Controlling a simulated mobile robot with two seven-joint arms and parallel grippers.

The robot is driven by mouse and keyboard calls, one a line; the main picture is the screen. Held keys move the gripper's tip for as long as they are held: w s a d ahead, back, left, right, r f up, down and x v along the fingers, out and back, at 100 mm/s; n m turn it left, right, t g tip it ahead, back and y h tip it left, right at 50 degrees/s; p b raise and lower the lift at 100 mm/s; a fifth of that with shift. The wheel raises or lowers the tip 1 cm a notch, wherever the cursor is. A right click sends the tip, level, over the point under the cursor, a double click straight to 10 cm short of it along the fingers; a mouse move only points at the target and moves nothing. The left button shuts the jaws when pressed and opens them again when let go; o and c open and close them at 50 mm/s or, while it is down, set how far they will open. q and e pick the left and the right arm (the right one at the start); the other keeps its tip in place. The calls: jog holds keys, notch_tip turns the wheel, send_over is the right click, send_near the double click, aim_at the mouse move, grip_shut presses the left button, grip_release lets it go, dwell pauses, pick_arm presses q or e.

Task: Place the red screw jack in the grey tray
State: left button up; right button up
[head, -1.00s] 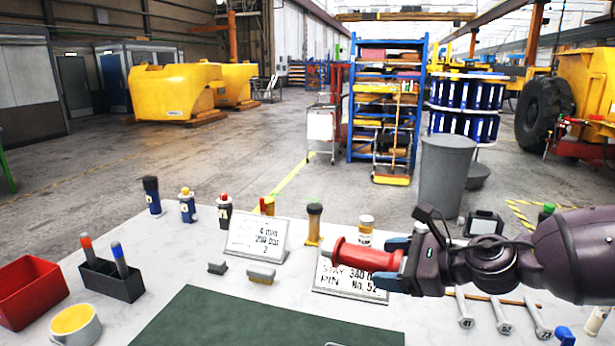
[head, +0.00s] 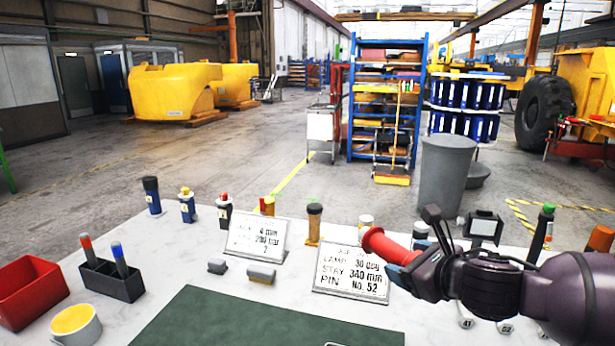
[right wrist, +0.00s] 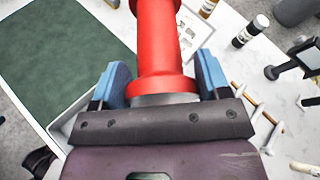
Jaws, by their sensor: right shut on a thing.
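The red screw jack (head: 385,244) is held in my right gripper (head: 412,262), above the right part of the white table. In the right wrist view the flanged red body of the jack (right wrist: 158,45) points away from the camera, and its grey end sits between the blue fingertips of my right gripper (right wrist: 160,88). I cannot make out the grey tray for certain. A pale grey edge (right wrist: 68,127) shows beside the left finger in the right wrist view, but I cannot tell what it belongs to. My left gripper is not in view.
A lettered sign (head: 350,272) stands just left of the held jack, and a second sign (head: 257,236) farther left. A dark green mat (head: 260,322) lies clear in front. A red bin (head: 30,290) stands at left. Several bottles line the back edge.

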jog(key=s+d+f+m+t+h, duration=0.1)
jog(key=s+f+m+h, duration=0.3)
jog(key=s+f, duration=0.5)
notch_tip(320, 180, down, 3)
jog(key=shift+s+d+m+h, duration=0.2)
jog(key=shift+d+m+h, duration=0.1)
jog(key=shift+d+h, duration=0.35)
jog(key=shift+a+r, duration=0.1)
jog(key=shift+a, duration=0.05)
